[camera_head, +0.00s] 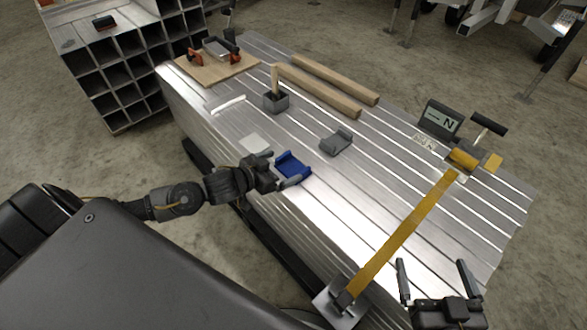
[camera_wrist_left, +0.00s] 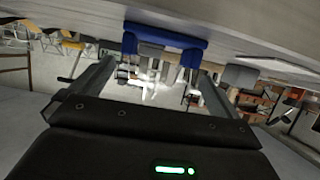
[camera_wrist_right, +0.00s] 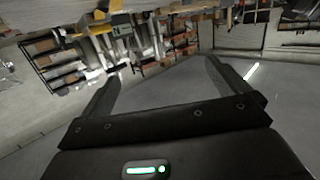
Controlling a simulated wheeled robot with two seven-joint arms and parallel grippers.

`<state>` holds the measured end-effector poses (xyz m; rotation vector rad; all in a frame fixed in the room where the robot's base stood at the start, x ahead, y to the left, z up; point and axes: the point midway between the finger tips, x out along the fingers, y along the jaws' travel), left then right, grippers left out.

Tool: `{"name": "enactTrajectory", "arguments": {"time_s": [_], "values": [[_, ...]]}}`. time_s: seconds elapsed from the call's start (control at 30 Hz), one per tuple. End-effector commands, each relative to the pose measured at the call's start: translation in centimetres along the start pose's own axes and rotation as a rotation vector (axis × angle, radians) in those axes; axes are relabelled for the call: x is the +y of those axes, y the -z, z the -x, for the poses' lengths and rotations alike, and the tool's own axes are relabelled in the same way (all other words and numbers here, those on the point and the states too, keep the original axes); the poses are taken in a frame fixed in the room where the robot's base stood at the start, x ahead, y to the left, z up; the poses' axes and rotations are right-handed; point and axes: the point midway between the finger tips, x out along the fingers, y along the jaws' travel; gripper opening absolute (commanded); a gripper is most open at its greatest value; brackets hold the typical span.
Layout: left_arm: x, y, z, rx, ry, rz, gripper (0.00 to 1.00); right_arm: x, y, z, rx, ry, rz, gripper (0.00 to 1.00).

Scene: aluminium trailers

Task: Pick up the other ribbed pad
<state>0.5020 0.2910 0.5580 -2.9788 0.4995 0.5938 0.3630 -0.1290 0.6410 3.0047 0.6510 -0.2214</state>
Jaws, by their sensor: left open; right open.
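A blue pad-like piece with raised ends (camera_head: 293,166) lies on the slatted aluminium bed near its front edge. A similar grey piece (camera_head: 336,142) lies farther back and to the right. I cannot make out ribs on either. My left gripper (camera_head: 281,171) is open right beside the blue piece, its fingers reaching toward it. In the left wrist view the blue piece (camera_wrist_left: 165,40) shows ahead of the open fingers, roughly between them. I see no firm grip on it. My right gripper (camera_head: 432,264) is open and empty at the bed's right front edge.
A yellow strap (camera_head: 405,237) runs across the bed on the right. A grey block with a wooden handle (camera_head: 276,101), timber bars (camera_head: 325,84), a display marked N (camera_head: 439,120) and a clamp board (camera_head: 214,66) stand behind. A pale flat piece (camera_head: 255,144) lies left of the blue piece.

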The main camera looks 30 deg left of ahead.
Motion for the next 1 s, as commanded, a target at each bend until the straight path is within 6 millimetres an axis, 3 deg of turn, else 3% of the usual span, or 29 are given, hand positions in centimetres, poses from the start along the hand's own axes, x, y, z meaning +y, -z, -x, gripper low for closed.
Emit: {"name": "enactTrajectory", "arguments": {"time_s": [0.27,0.7,1.0], "values": [[0.1,0.0,-0.9,0.0,-0.003,-0.001,1.0,-0.4,0.7,-0.1,0.048,0.013,0.002,1.0],[0.1,-0.6,-5.5,0.001,-0.002,-0.003,1.0,-3.2,6.2,0.9,0.415,0.099,0.001,1.0],[0.2,-0.5,-5.9,-0.001,-0.003,-0.003,1.0,-3.4,6.8,1.2,0.448,0.105,-0.001,1.0]]}}
